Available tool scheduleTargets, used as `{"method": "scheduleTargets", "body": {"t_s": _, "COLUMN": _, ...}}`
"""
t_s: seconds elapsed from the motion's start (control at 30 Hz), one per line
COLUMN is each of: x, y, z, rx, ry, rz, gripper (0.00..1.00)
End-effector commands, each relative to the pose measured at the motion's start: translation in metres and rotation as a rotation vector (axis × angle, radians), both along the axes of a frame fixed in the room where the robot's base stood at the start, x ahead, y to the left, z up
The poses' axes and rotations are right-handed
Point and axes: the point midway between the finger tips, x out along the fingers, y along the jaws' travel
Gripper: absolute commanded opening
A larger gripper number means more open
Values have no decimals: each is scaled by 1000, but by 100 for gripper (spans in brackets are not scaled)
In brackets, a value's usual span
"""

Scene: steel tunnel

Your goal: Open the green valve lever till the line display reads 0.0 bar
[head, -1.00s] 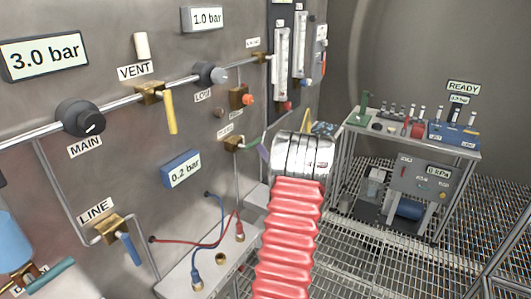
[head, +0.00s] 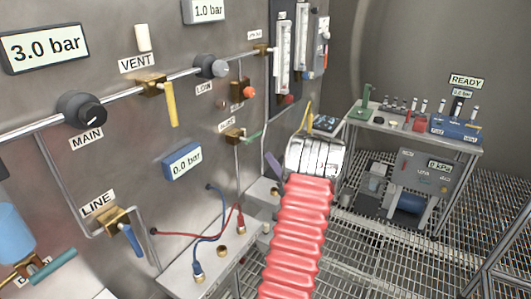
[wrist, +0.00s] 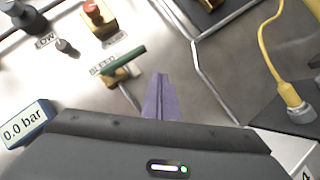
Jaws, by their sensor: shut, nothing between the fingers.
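The green valve lever (head: 251,138) sits on a small brass valve body on the steel panel, with a label just above it. In the wrist view the green lever (wrist: 124,61) shows up close, slanting up to the right. The blue line display (head: 182,162) reads 0.0 bar, and its digits also show at the left of the wrist view (wrist: 25,127). My gripper (head: 272,164) is right of and below the lever in the head view. In the wrist view my gripper's purple fingers (wrist: 160,80) are shut, empty and apart from the lever.
The MAIN knob (head: 83,110), yellow VENT lever (head: 171,104) and blue LINE lever (head: 132,240) are on the panel. Red and blue hoses (head: 190,234) hang below the display. A yellow cable (wrist: 270,50) is at right in the wrist view. An equipment cart (head: 415,138) stands behind.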

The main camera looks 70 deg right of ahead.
Motion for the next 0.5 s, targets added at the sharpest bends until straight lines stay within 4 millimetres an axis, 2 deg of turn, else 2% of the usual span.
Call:
{"method": "scheduleTargets", "body": {"t_s": 0.3, "x": -43, "y": 8, "z": -31, "rx": 2, "ry": -1, "rz": 2, "gripper": 0}}
{"method": "scheduleTargets", "body": {"t_s": 0.5, "x": -55, "y": 11, "z": -40, "rx": 1, "ry": 0, "rz": 4, "gripper": 0}}
